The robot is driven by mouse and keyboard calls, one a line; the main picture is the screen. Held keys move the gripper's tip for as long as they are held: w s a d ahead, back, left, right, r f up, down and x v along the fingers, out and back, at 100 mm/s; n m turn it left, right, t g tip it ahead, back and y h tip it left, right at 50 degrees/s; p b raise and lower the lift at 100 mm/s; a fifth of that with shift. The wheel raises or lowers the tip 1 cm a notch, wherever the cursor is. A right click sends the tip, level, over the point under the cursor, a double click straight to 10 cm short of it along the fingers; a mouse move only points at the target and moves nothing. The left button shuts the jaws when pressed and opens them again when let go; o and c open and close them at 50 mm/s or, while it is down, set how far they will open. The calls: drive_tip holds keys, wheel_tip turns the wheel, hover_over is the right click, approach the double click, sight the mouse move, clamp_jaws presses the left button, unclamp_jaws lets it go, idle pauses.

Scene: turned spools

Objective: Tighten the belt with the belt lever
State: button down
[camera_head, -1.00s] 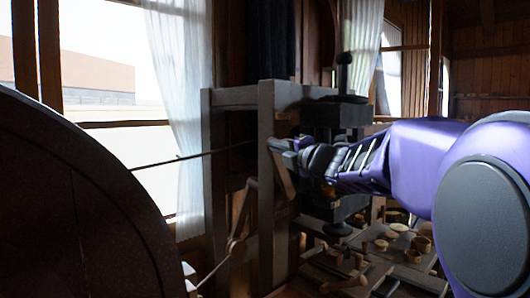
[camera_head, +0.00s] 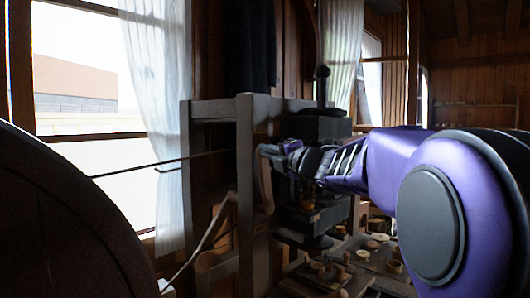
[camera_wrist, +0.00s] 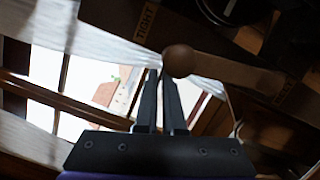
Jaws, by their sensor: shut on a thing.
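A yellow label reading TIGHT (camera_wrist: 146,22) is on the dark board just beyond the knob. A second label (camera_wrist: 284,91), hard to read, is near the bar's other end. In the head view my gripper (camera_head: 270,151) is beside the wooden frame's front post (camera_head: 245,195), at the top of a slanted wooden piece (camera_head: 264,185) that looks like the lever. The belt (camera_head: 150,165) runs from the big dark wheel (camera_head: 60,225) to the frame.
A curved wooden arm (camera_head: 213,232) is left of the post. A bench (camera_head: 350,275) with several small turned pieces is below my arm. A dark block with a knobbed rod (camera_head: 322,85) stands behind the gripper. The window (camera_head: 85,100) is at left.

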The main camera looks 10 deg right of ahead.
drive_tip(key=shift+d+r, duration=0.2)
drive_tip(key=shift+r, duration=0.1)
wheel_tip(320, 180, up, 10)
drive_tip(key=shift+a+f, duration=0.15)
drive_tip(key=shift+f, duration=0.1)
drive_tip(key=shift+a, duration=0.15)
idle(0.4)
